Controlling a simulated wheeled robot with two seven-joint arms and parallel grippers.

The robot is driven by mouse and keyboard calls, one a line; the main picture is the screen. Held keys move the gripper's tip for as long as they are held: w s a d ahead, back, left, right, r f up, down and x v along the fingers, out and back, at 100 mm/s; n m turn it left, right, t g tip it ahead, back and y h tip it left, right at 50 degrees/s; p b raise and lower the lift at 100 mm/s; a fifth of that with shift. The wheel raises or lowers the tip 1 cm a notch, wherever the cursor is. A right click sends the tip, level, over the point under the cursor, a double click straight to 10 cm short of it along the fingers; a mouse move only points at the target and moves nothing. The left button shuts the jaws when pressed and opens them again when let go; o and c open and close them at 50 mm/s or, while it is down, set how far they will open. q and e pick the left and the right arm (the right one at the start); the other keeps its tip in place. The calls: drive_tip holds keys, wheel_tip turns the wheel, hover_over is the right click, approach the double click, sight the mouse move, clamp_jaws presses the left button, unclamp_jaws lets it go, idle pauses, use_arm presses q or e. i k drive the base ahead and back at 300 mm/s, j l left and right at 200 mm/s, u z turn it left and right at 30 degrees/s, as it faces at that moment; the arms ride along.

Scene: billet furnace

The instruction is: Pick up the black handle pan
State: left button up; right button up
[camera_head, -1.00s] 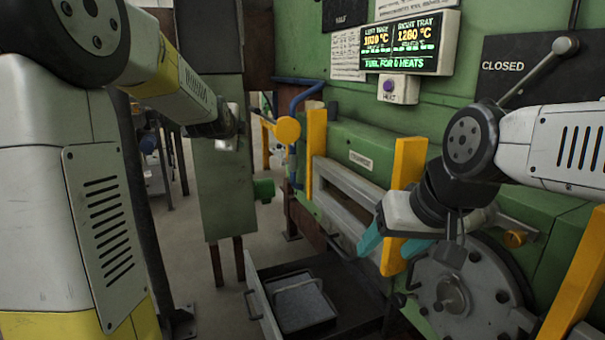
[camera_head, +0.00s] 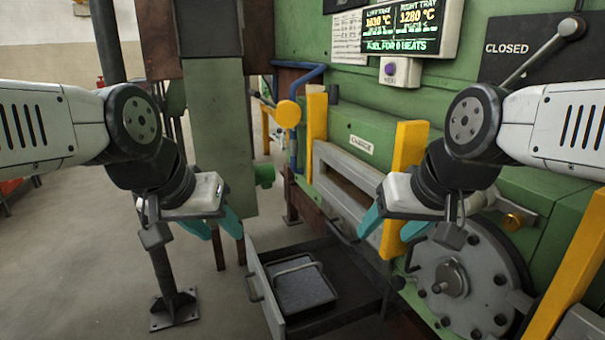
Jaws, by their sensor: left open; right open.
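In the head view, a dark square pan (camera_head: 303,291) with a grey loop handle (camera_head: 298,264) across its top sits inside an open drawer (camera_head: 350,300) low at the machine's base. I cannot tell whether this is the black handle pan. My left gripper (camera_head: 214,228) is open and empty, with teal fingers, above and to the left of the drawer. My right gripper (camera_head: 388,232) is open and empty, above and to the right of the drawer, in front of the yellow upright bar. Neither gripper touches the pan.
The drawer front (camera_head: 264,296) with its handle stands at the left of the pan. A yellow upright bar (camera_head: 404,185) and a round grey flange (camera_head: 455,280) are near my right gripper. A dark post (camera_head: 165,270) stands on the floor at left, with open floor around it.

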sight(300, 287)
drive_tip(key=i+l+u, duration=0.25)
drive_tip(key=u, duration=0.15)
drive_tip(key=i+l+u, duration=0.15)
drive_tip(key=l+u, duration=0.2)
